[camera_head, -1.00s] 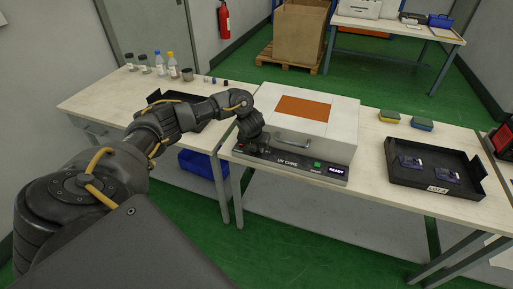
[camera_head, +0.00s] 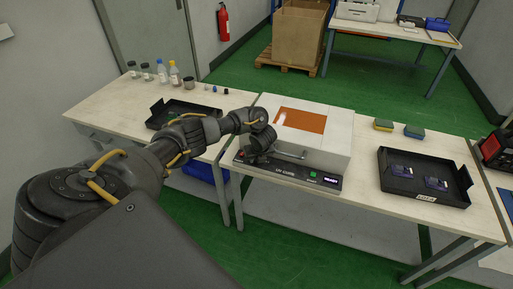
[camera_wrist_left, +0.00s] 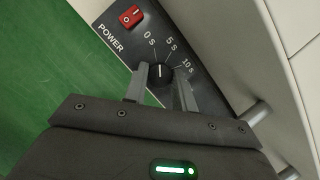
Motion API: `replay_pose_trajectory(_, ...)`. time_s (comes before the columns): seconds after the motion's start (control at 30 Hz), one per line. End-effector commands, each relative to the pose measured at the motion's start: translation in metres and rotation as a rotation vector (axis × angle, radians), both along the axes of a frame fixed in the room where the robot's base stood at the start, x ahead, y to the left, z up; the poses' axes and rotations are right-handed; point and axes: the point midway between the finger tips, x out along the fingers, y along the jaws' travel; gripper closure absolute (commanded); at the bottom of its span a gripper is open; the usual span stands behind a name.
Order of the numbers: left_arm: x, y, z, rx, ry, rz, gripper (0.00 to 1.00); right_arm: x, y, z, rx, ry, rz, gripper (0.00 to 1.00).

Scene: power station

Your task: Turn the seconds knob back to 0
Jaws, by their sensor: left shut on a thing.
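The UV cure box (camera_head: 318,153) stands on the bench with its black front panel (camera_head: 290,173) facing me. In the left wrist view the seconds knob (camera_wrist_left: 160,73) is a black dial with a white pointer line. The labels 0 S, 5 S and 10 S curve around it. The pointer points roughly up in the picture, seemingly between the 0 S and 5 S labels. My left gripper (camera_wrist_left: 162,84) has one finger on each side of the knob and is shut on it. My right gripper is not in view.
A red power switch (camera_wrist_left: 131,16) sits beside the knob on the panel. The box's handle (camera_head: 290,155) is close to my left wrist. A black tray (camera_head: 418,193) with blue parts lies to the right, another tray (camera_head: 165,108) to the left. Several bottles stand at the back left.

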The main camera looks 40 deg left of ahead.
Motion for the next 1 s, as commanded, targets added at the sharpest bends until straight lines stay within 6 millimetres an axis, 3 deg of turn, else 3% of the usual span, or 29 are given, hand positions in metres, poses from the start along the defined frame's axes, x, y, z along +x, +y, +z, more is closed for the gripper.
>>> replay_pose_trajectory(0.23,0.0014,-0.0007,0.002,0.0,-0.002,0.1,0.96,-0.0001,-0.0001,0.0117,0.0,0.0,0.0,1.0)
replay_pose_trajectory(0.8,0.0019,-0.0003,0.0008,-0.001,-0.003,0.136,0.96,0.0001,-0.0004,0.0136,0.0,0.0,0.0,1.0)
replay_pose_trajectory(0.83,0.0019,-0.0003,0.0008,-0.001,-0.003,0.136,0.72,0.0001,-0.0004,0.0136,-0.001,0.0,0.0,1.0)
replay_pose_trajectory(1.0,0.0015,-0.0002,0.0006,0.0,-0.002,0.136,0.52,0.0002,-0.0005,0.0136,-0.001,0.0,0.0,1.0)
